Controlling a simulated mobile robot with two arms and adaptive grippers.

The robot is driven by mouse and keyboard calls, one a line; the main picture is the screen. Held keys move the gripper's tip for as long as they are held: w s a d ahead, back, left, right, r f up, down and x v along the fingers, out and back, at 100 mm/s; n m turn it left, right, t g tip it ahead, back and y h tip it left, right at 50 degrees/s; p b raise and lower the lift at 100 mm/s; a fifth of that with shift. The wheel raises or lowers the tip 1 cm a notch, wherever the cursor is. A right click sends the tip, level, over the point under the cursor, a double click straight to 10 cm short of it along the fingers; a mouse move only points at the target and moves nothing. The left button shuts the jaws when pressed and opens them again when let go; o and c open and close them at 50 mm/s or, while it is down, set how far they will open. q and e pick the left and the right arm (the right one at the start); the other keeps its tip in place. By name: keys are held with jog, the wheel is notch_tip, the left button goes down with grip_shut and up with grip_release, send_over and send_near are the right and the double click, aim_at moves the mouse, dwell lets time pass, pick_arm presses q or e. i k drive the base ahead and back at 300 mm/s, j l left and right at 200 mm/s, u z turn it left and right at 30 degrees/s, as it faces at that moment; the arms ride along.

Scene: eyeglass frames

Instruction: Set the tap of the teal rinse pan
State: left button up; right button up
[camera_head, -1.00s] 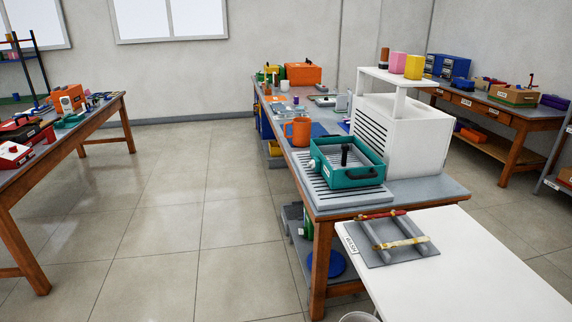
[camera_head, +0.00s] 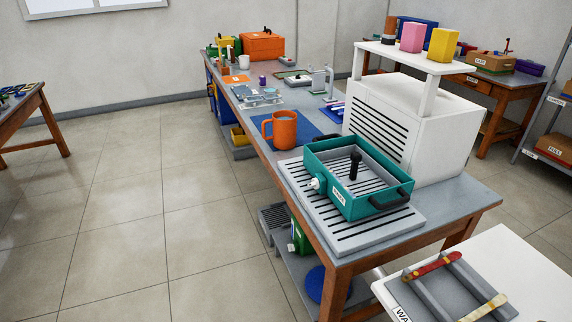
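The teal rinse pan (camera_head: 329,192) sits on a grey slotted drain board (camera_head: 310,216) at the near end of the workbench. A small white tap (camera_head: 315,184) sticks out of its left wall, beside a white label. A black upright post with a knob (camera_head: 355,165) stands inside the pan, and a black handle (camera_head: 391,197) is on its right near wall. The tap's setting is too small to tell. Neither of my grippers shows in the head view.
A white louvred cabinet (camera_head: 432,120) stands right behind the pan. An orange mug (camera_head: 281,130) is on a blue mat (camera_head: 312,135) farther back. A white side table (camera_head: 525,262) with a grey rack (camera_head: 437,289) is near right. The tiled floor at left is clear.

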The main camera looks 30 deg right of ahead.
aim_at(316, 184)
jog(key=i, duration=1.85)
jog(key=i+z, duration=0.25)
jog(key=i, duration=0.2)
jog(key=i+j+z, duration=0.2)
jog(key=i, duration=0.2)
jog(key=i+j+z, duration=0.25)
jog(key=i, duration=0.2)
